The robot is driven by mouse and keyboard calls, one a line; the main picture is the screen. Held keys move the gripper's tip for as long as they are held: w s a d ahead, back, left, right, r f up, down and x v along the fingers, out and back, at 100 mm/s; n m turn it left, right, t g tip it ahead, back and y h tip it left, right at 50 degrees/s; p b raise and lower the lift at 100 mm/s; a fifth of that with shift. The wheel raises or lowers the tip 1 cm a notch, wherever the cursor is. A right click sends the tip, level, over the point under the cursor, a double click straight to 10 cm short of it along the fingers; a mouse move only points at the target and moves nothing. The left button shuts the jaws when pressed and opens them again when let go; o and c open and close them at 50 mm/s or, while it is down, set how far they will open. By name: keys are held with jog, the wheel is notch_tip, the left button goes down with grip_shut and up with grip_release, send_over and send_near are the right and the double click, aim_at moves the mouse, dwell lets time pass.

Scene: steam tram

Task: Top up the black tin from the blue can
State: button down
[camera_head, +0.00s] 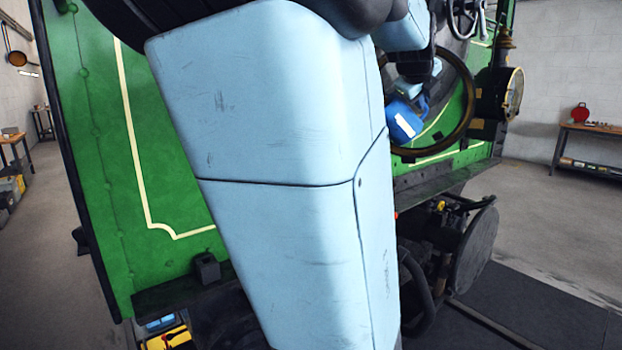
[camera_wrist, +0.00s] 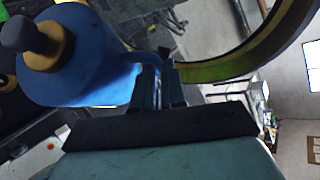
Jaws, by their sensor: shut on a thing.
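The blue can (camera_head: 404,124) shows in the head view, partly behind my arm, tilted and in front of a round brass-coloured ring. In the wrist view the blue can (camera_wrist: 88,62) fills the upper left, with a yellowish collar and a dark knob at its end. My gripper (camera_wrist: 160,84) is shut on the can's handle at its side. A small open-topped black box (camera_head: 207,268), which looks like the black tin, stands on the dark ledge at the tram's left, apart from the can. Its inside is hidden. My gripper's fingertips are hard to make out in the head view.
The green tram side (camera_head: 150,130) stands close behind my arm. The brass-coloured ring (camera_head: 466,112) surrounds the can in the head view. A round lamp (camera_head: 512,92) is to its right. A dark ledge (camera_head: 180,292) runs along the tram below. A workbench (camera_head: 590,130) stands far right.

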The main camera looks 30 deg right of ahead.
jog(key=shift+s+d+f+y, duration=0.1)
jog(key=shift+d+f+y, duration=0.15)
jog(key=shift+f, duration=0.2)
dwell(1.0)
jog(key=shift+d+f+m, duration=0.1)
jog(key=shift+f+m, duration=0.2)
jog(key=shift+f, duration=0.15)
dwell(0.6)
notch_tip(320, 180, down, 10)
jog(key=m+t+y, duration=0.1)
jog(key=y, duration=0.1)
jog(key=m+t+y, duration=0.2)
jog(key=y, duration=0.1)
jog(key=shift+f+y, duration=0.15)
jog(key=shift+y, duration=0.2)
